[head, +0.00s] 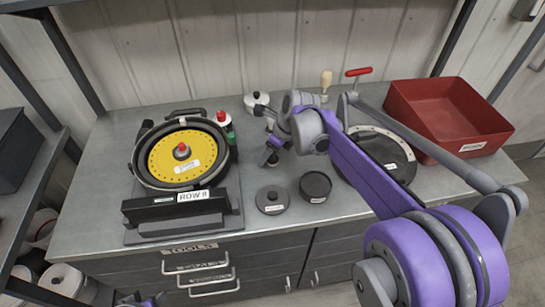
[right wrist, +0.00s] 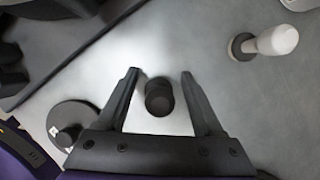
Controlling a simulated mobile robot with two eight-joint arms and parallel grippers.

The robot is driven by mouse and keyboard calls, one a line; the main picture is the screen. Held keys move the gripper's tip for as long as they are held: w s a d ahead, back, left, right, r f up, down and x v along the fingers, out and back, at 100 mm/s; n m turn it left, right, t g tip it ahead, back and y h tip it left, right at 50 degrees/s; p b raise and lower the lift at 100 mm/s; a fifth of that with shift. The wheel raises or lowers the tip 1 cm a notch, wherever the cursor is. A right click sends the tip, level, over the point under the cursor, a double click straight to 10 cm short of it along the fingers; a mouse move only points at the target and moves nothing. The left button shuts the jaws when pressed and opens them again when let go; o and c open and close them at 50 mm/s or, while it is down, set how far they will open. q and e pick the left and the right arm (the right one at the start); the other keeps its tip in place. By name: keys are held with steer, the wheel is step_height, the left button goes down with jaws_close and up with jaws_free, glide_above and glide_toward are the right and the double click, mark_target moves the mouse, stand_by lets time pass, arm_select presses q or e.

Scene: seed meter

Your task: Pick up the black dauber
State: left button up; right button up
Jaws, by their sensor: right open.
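A small black upright cylinder, which looks like the black dauber (right wrist: 159,97), stands on the grey bench in the right wrist view. My right gripper (right wrist: 159,72) is open, with one finger on each side of it and a gap on both sides. In the head view my right gripper (head: 271,153) points down at the bench behind a flat black lid; the dauber is hard to tell from the fingers there. Only a small part of my left gripper (head: 138,300) shows at the bottom edge of the head view, below the bench front; its jaws are unclear.
The yellow seed meter (head: 160,158) is at the left. A white pot (head: 256,101) and a cream handle (head: 326,79) are behind. A red bin (head: 448,112) stands at right.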

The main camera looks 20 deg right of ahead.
jaws_close()
steer(key=shift+r, duration=0.15)
step_height(320, 180, up, 10)
steer(key=shift+f+p, duration=0.1)
steer(key=shift+p, duration=0.25)
stand_by(0.3)
